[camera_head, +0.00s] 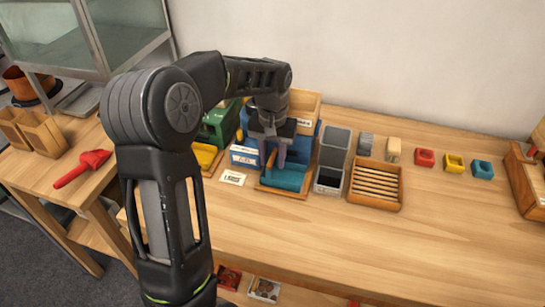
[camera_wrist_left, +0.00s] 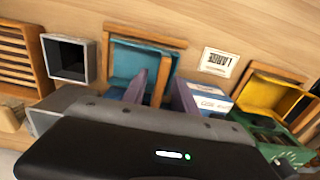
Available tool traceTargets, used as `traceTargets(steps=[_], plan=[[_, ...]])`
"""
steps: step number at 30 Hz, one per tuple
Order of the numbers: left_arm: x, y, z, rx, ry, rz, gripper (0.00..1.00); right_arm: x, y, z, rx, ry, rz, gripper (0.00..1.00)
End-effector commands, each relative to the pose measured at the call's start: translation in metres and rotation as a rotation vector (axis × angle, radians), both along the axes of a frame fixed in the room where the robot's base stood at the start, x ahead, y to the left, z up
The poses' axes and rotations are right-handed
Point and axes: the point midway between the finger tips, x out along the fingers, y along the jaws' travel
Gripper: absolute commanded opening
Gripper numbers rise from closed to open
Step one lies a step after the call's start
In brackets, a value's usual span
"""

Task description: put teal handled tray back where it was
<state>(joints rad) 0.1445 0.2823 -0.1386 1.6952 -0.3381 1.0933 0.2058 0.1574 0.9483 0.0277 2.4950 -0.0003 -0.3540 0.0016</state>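The teal tray (camera_head: 287,178) sits in a wooden frame (camera_head: 283,192) on the table, in front of a blue box. It also shows in the left wrist view (camera_wrist_left: 128,62), with wood along its sides. My left gripper (camera_head: 276,156) is over the tray, pointing down. My right gripper is out of view.
A yellow tray (camera_head: 205,157) and a label card (camera_head: 232,178) are to the left. A dark open bin (camera_head: 328,181) and a slatted wooden tray (camera_head: 375,187) stand close on the right. Small coloured blocks (camera_head: 453,163) lie farther right. The table's front right is clear.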

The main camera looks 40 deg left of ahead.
Motion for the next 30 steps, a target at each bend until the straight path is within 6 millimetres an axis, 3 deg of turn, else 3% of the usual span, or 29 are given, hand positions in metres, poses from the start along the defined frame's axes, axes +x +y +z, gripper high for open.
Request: traceTargets(steps=[8, 19, 24, 30], plan=[[0.001, 0.000, 0.030, 0.001, -0.005, 0.000, 0.34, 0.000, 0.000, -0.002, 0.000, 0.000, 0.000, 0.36], [0.001, 0.000, 0.106, 0.000, -0.003, 0.000, 0.34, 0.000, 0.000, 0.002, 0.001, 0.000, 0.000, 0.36], [0.000, 0.000, 0.119, 0.000, -0.001, 0.000, 0.34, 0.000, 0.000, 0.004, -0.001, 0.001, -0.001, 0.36], [0.000, 0.000, 0.120, 0.000, -0.001, 0.000, 0.34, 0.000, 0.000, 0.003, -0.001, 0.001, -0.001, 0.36]])
